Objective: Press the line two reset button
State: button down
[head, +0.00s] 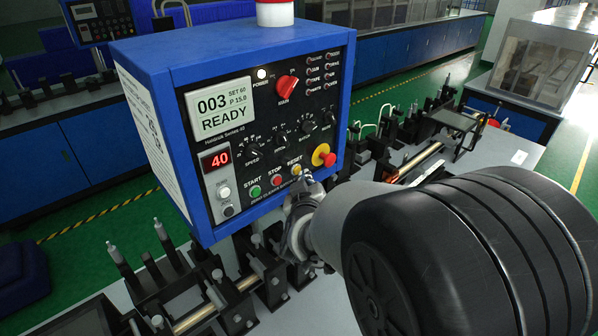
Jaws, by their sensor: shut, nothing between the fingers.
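A blue control box with a black front panel (270,110) stands in the middle of the head view. Along the panel's lower edge are a green START button (255,191), a red STOP button (277,180) and a yellow RESET button (297,169). My gripper (305,182) is shut and empty, with its tip just below and right of the RESET button. I cannot tell whether the tip touches the panel. A label naming line two cannot be read here.
A red emergency knob on a yellow base (324,156) sits close right of RESET. A display (220,109) reads READY. Black fixtures and rods (235,300) crowd the bench below the box. Another similar panel (97,17) stands at the far left.

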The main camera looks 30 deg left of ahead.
jog(key=shift+s+d+b, duration=0.3)
jog(key=shift+d+b, duration=0.1)
jog(key=shift+d, duration=0.55)
jog(key=shift+s+d+b, duration=0.25)
jog(key=shift+d+b, duration=0.1)
jog(key=shift+d, duration=0.6)
jog(key=shift+s+d+b, duration=0.3)
jog(key=shift+d+b, duration=0.1)
jog(key=shift+d, duration=0.55)
jog(key=s+d+r+m+g+h, duration=0.2)
jog(key=d, duration=0.8)
jog(key=s+d+r+m+g+h, duration=0.1)
jog(key=s+d+r+m, duration=0.1)
jog(key=d, duration=0.7)
jog(key=s+d+f+m+g+h, duration=0.1)
jog(key=s+d+m+g+h, duration=0.1)
jog(key=s+d, duration=0.8)
jog(key=s+d+f+m+g+h+b, duration=0.1)
jog(key=s+d+m, duration=0.4)
jog(key=s+d, duration=0.5)
jog(key=shift+s+d+f+m+g+h, duration=0.35)
jog(key=shift+s+f+g+h, duration=0.2)
jog(key=shift+g+h, duration=0.35)
jog(key=shift+a, duration=0.15)
